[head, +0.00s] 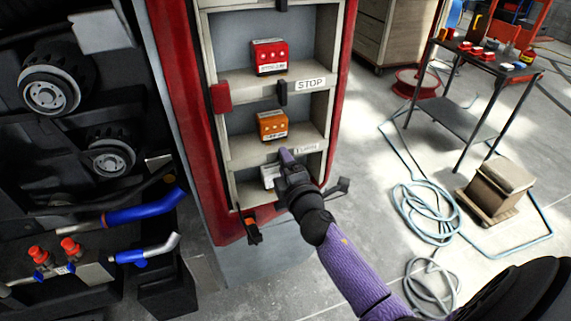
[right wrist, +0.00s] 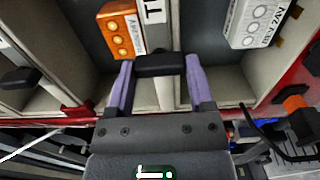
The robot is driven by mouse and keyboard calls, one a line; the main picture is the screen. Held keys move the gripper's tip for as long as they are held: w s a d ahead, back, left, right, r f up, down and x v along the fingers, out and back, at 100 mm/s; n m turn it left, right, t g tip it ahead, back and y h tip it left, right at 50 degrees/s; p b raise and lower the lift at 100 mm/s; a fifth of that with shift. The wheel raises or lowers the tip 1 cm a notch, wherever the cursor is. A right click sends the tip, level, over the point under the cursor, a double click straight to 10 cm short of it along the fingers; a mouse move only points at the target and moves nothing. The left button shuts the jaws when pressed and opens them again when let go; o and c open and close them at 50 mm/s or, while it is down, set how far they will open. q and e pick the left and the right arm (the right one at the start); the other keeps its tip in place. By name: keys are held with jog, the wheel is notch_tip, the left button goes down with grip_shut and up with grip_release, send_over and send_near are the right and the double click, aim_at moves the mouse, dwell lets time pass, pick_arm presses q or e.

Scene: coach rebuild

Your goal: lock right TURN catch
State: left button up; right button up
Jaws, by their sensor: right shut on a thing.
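My right gripper (head: 288,162) reaches in from the lower right to the lowest visible shelf edge of the red-framed cabinet. In the right wrist view, its two purple fingers are shut on a black catch (right wrist: 160,65), one finger at each end. The catch lies across the shelf edge between the orange module (right wrist: 121,32) and the white module (right wrist: 258,22). A label beside it shows in part. In the head view my gripper hides this catch, and the small label (head: 306,149) is hard to read. My left gripper is out of view.
The shelf above has a STOP label (head: 310,84) and another black catch (head: 282,91). A red module (head: 268,57) stands above the orange one. Dark machinery with blue hoses (head: 145,211) is at left. A coiled hose (head: 425,212) and a black table (head: 465,110) are at right.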

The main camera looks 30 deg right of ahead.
jog(key=o, duration=1.2)
jog(key=shift+o, duration=0.2)
jog(key=v, duration=1)
jog(key=s+a+f+m+g+y, duration=0.1)
jog(key=s+a+f+m+g, duration=0.3)
jog(key=f, duration=0.6)
jog(key=s+f+m+g+y, duration=0.1)
jog(key=s+f+g, duration=0.3)
jog(key=f, duration=0.5)
jog(key=s+a+f+m+g+y, duration=0.1)
jog(key=s+a+f+m+g, duration=0.15)
jog(key=s+f, duration=0.55)
jog(key=s+f+m+g, duration=0.2)
jog(key=s+f, duration=0.3)
jog(key=s, duration=0.4)
jog(key=s+f+m+g+y, duration=0.1)
jog(key=s+f+m+g, duration=0.2)
jog(key=s, duration=0.6)
notch_tip(320, 180, down, 2)
jog(key=shift+a+f+g, duration=0.1)
jog(key=shift+a+g, duration=0.35)
jog(key=shift+g, duration=0.2)
